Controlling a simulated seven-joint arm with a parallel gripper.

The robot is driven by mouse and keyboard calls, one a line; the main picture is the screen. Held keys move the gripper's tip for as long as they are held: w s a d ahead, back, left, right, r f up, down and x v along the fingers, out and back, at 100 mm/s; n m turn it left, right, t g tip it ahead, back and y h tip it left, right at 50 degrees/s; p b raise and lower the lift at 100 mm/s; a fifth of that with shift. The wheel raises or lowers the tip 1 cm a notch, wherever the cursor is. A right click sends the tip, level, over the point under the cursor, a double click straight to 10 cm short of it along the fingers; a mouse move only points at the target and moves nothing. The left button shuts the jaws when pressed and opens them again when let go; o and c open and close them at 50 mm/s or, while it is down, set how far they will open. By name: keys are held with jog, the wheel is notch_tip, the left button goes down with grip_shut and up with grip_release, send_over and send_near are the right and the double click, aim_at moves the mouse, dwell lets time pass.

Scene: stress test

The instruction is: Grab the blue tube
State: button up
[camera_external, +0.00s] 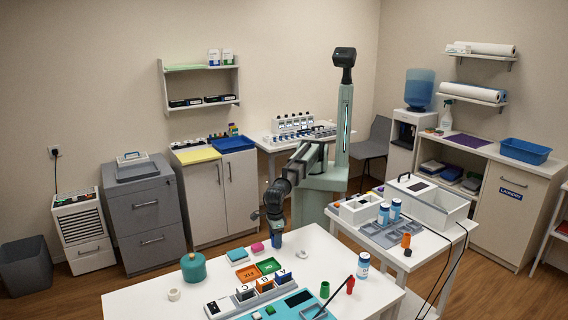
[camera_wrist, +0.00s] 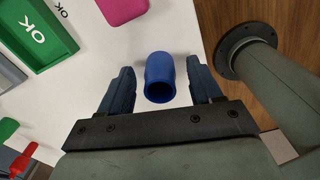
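The blue tube (camera_wrist: 160,72) stands on the white table between my gripper's two fingers in the wrist view, with its dark open end facing the camera. My gripper (camera_wrist: 162,84) is open, with a visible gap between each finger and the tube. In the external view the gripper (camera_external: 274,226) points down at the back edge of the table, and the blue tube (camera_external: 277,241) shows just below it, partly hidden by the fingers. I cannot tell whether the fingers touch the table.
A pink block (camera_wrist: 122,8) and a green tray marked OK (camera_wrist: 38,36) lie to the left of the tube in the wrist view. The table edge is close on the right. A teal round container (camera_external: 194,267) stands on the white table (camera_external: 140,296) at left.

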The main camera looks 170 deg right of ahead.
jog(key=c, duration=1.1)
jog(key=shift+o, duration=0.2)
